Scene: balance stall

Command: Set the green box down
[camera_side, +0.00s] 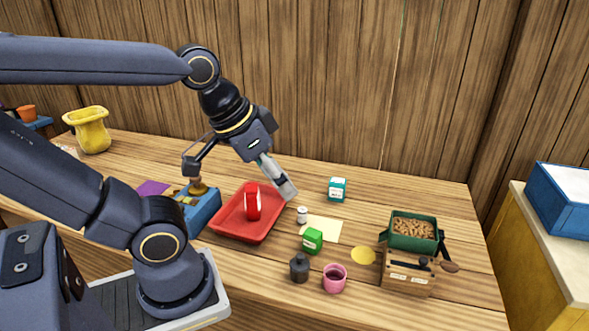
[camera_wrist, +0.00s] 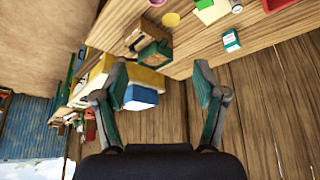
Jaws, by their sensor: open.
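The green box (camera_side: 312,240) stands upright on the wooden table, at the near left edge of a pale yellow sheet (camera_side: 327,229). I cannot tell whether it rests partly on the sheet. In the wrist view a green patch (camera_wrist: 204,4), likely the same box, is cut by the top edge. My gripper (camera_side: 285,188) is up and behind the box to the left, near the red tray, and clear of the box. In the wrist view its two fingers are wide apart with nothing between the fingertips (camera_wrist: 160,72).
A red tray (camera_side: 227,222) holds a red object (camera_side: 252,202). Around the green box stand a white bottle (camera_side: 302,215), dark bottle (camera_side: 299,267), pink cup (camera_side: 334,279) and yellow disc (camera_side: 363,255). A teal box (camera_side: 337,189) is behind; a wooden balance (camera_side: 407,280) with a green pan is right.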

